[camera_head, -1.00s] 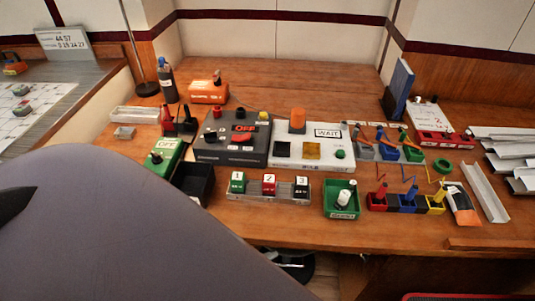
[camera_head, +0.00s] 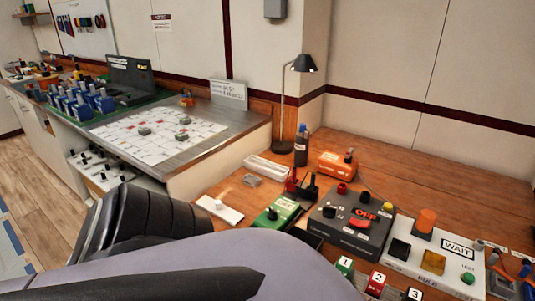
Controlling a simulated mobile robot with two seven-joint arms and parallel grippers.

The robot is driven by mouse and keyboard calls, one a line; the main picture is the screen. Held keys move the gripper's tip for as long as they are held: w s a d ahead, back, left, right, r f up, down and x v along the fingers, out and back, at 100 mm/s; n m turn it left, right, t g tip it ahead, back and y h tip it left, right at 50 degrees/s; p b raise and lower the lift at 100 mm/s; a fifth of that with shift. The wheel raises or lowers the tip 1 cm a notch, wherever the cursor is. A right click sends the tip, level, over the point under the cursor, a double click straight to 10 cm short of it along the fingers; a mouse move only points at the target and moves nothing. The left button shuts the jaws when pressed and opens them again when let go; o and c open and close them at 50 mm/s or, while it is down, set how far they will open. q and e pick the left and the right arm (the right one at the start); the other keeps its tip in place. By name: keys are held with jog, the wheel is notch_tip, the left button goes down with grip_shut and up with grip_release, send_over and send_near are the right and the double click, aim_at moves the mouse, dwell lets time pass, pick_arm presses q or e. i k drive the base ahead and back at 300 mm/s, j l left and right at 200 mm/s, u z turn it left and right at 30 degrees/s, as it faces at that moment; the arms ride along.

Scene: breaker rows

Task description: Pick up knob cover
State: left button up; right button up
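An orange upright cylinder (camera_head: 426,220), which may be the knob cover, stands on the white panel (camera_head: 445,272) marked WAIT at the right. I cannot tell for certain that it is the knob cover. A large grey arm part of mine, with black parts at its left, fills the lower foreground. No gripper fingers show clearly, and nothing is seen touching the orange cylinder.
A dark panel (camera_head: 325,226) with a red OFF control stands left of the white one. A green box (camera_head: 277,214), orange box (camera_head: 337,163), bottle (camera_head: 301,146) and lamp (camera_head: 284,100) stand nearby. Numbered breakers (camera_head: 376,283) sit in front.

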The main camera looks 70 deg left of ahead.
aim_at(231, 216)
jog(key=u, duration=2.55)
